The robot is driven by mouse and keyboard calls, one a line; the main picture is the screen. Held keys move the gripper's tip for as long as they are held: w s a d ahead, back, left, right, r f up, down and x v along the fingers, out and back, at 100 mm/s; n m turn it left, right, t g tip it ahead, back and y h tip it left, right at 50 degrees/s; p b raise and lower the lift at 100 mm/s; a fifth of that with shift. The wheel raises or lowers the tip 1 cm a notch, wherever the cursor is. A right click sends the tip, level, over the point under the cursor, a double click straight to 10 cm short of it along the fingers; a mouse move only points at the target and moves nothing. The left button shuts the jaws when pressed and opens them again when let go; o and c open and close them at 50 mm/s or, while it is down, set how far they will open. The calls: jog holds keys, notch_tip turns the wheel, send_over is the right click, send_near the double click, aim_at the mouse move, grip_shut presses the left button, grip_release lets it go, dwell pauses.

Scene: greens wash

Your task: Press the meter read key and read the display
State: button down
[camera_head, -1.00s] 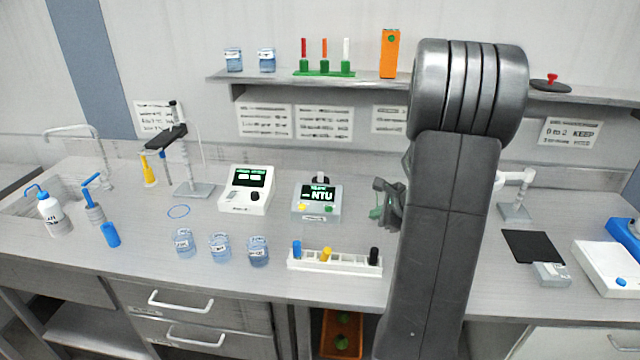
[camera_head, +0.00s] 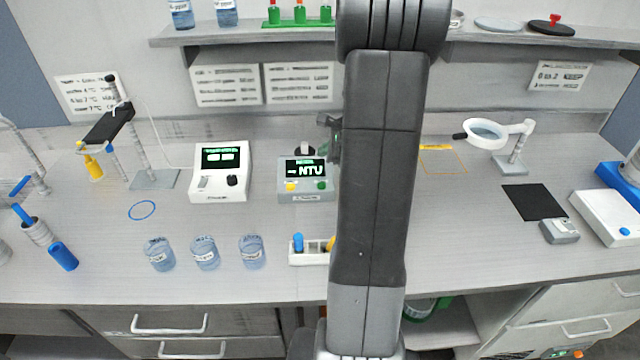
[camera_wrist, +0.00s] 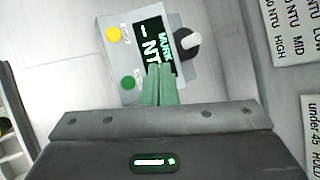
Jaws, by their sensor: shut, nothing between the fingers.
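The turbidity meter (camera_head: 285,166) is a grey box with a dark display (camera_head: 305,168) reading "– NTU" under a small green text line. Its yellow key (camera_head: 291,187) and green key (camera_head: 321,185) sit below the display. In the wrist view the meter (camera_wrist: 108,62) is rotated, with the yellow key (camera_wrist: 113,34), the green key (camera_wrist: 128,83) and the display (camera_wrist: 150,42) visible. My gripper (camera_wrist: 157,70) is shut and empty, its green fingertips overlapping the display's edge beside the green key. Contact cannot be told. In the head view my arm mostly hides the gripper.
A white instrument (camera_head: 238,190) stands left of the meter. Several jars (camera_head: 205,254) and a vial rack (camera_head: 308,258) stand in front. A shelf (camera_head: 270,36) runs above.

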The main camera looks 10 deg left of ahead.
aim_at(325, 186)
notch_tip(325, 186, down, 9)
jog(key=b, duration=0.7)
jog(key=shift+r, duration=0.1)
dwell(1.8)
jog(key=shift+f+b, duration=0.4)
jog(key=shift+b, duration=0.15)
jog(key=shift+f+b, duration=0.45)
jog(key=shift+f, duration=0.05)
dwell(0.4)
jog(key=shift+r, duration=0.15)
jog(key=shift+r+p, duration=0.75)
jog(key=shift+r, duration=0.05)
jog(key=shift+r+p, duration=2)
jog(key=shift+r, duration=0.5)
